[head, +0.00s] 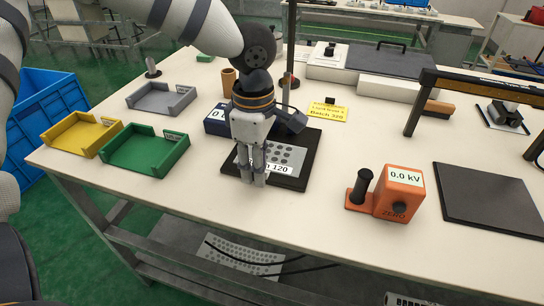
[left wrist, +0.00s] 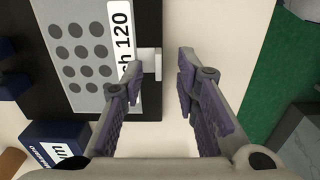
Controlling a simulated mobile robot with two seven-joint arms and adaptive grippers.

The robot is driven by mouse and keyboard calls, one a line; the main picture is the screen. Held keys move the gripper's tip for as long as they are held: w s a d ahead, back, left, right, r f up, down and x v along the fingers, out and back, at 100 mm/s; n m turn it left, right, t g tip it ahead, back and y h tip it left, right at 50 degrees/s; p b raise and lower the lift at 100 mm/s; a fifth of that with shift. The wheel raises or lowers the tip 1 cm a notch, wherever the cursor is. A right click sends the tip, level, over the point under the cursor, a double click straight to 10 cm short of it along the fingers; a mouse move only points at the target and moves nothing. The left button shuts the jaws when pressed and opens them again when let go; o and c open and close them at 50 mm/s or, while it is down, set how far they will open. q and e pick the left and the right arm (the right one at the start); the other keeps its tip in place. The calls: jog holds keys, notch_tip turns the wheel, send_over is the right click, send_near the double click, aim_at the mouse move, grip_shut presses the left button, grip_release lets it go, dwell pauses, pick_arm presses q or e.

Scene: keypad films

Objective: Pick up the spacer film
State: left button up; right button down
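The film, a grey sheet with rows of dark round dots (head: 289,157) and a white label ending in "120", lies flat on a black board (head: 296,183). It also shows at the upper left of the left wrist view (left wrist: 82,45). My left gripper (head: 254,182) points down over the board's near left part and hides part of the film and label. In the left wrist view my left gripper (left wrist: 160,68) is open, its purple-padded fingers apart. A small pale tab (left wrist: 149,63) at the board's edge shows between the fingertips. Contact cannot be told. My right gripper is out of view.
An orange meter (head: 399,193) reading "0.0 kV" stands right of the board, and a dark mat (head: 495,208) lies farther right. Green (head: 146,149), yellow (head: 82,134) and grey (head: 161,98) trays sit left. A dark blue box (head: 217,121) and thin post (head: 291,45) stand behind.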

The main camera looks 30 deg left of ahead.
pick_arm(q)
jog(key=shift+f, duration=0.1)
jog(key=shift+c, duration=0.5)
grip_shut()
